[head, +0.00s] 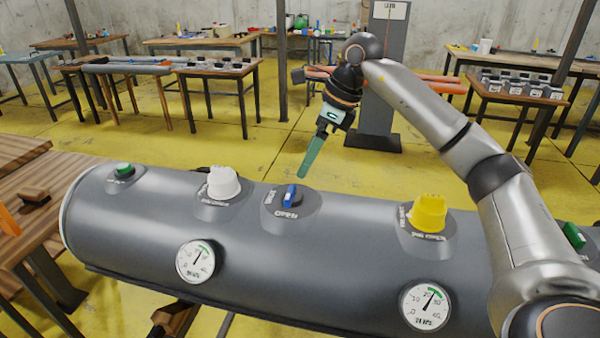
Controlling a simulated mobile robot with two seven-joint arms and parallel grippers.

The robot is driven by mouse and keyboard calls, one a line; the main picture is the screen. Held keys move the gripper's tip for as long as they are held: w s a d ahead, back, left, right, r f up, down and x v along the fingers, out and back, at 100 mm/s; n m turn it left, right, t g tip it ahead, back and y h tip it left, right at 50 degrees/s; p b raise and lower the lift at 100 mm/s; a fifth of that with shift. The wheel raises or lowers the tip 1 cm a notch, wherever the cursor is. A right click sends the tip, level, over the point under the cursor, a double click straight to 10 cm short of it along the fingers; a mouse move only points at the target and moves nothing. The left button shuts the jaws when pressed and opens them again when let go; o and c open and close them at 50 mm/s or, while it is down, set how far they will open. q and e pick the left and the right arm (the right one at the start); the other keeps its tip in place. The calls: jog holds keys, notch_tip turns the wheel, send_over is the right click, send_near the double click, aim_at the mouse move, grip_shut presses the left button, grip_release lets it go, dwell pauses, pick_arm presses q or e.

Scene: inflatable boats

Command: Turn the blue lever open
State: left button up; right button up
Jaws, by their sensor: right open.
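The blue lever (290,196) stands on a raised round mount on top of the dark grey inflatable tube (130,225). Lettering shows on the mount around it, too small to read with certainty. My right gripper (304,172) reaches in from the right, with green fingers pointing down. Its tips are a little above and behind the lever in the picture, apart from it. The gripper is open and empty, though its fingers overlap in this view. My left gripper is not in view.
A white knob (223,182) stands left of the lever and a yellow knob (429,213) right of it. Two gauges (196,261) sit on the tube's front. A wooden table (40,190) is at the left. Workbenches (215,68) stand farther back, with yellow floor between.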

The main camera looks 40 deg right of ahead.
jog(key=v, duration=0.2)
jog(key=shift+s+d+r, duration=0.1)
jog(key=shift+d+r, duration=0.05)
jog(key=shift+r, duration=0.2)
dwell(0.4)
